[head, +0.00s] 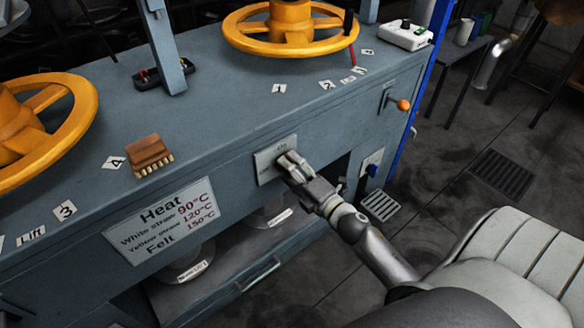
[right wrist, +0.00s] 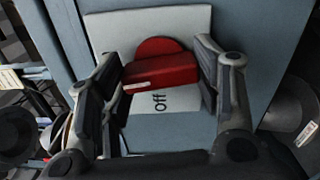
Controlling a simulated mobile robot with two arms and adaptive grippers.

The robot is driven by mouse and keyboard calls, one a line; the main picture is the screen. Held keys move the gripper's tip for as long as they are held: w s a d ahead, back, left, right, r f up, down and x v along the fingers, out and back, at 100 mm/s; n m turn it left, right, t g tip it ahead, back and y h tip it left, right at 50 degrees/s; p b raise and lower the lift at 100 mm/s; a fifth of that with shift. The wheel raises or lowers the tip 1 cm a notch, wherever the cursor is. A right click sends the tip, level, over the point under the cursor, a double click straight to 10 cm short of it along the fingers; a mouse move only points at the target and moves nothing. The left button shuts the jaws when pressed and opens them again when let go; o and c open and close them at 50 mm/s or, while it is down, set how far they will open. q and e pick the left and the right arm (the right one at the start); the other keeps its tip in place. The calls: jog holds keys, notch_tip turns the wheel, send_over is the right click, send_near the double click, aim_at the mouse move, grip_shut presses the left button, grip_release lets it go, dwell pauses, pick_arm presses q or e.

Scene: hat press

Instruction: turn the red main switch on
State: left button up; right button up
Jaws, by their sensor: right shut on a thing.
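The red main switch (right wrist: 160,71) shows in the right wrist view as a red handle on a round red base. It sits on a pale plate (right wrist: 112,28) on the blue-grey machine front; the plate also shows in the head view (head: 263,166). The word "off", turned sideways, is readable beside the handle. My right gripper (right wrist: 161,72) has one finger on each side of the handle and is shut on it. In the head view my right gripper (head: 291,164) is at the plate and hides the switch. My left gripper is not in view.
Orange handwheels (head: 322,27) stand on the machine's top. A brush (head: 148,155) lies near its front edge, above a heat sign (head: 162,220). An orange-knobbed lever (head: 402,104) is to the right of the plate.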

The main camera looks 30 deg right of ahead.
dwell(0.5)
jog(key=o, duration=1)
jog(key=shift+s, duration=0.1)
jog(key=s, duration=0.8)
jog(key=s+d, duration=0.1)
jog(key=s, duration=0.3)
jog(key=shift+w+f+m, duration=0.1)
jog(key=shift+f+m, duration=0.05)
jog(key=shift+m, duration=0.15)
